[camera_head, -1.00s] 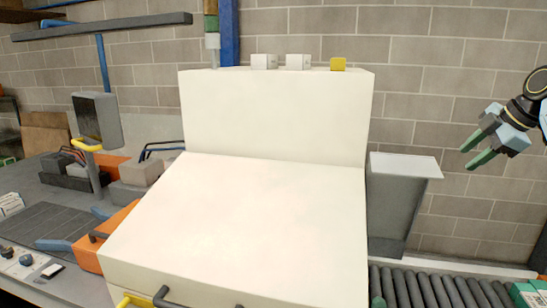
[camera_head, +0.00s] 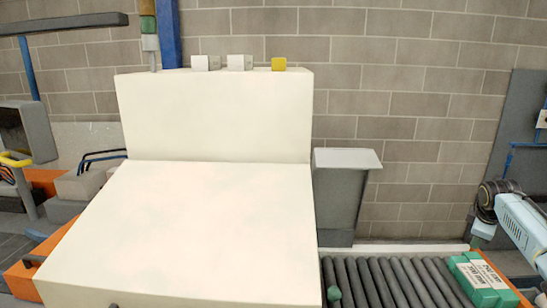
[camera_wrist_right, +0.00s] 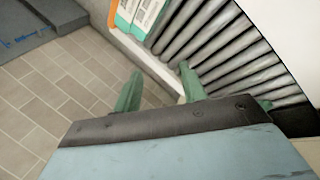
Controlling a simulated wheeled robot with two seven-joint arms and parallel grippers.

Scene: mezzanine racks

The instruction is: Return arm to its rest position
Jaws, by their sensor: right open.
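My right arm comes in at the right edge of the head view. Its gripper (camera_head: 479,240) points down near the far right end of the roller conveyor and is partly hidden by the arm. In the right wrist view the two green fingers of this gripper (camera_wrist_right: 160,88) stand apart with nothing between them. The tiled floor and the conveyor's pale side rail show beyond them. My left gripper is not in view.
A large white machine (camera_head: 200,225) fills the middle. A grey bin-like box (camera_head: 342,195) stands beside it. The roller conveyor (camera_head: 385,280) carries green-and-white cartons (camera_head: 482,278) at its right. They also show in the wrist view (camera_wrist_right: 143,14). A brick wall (camera_head: 410,110) stands behind.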

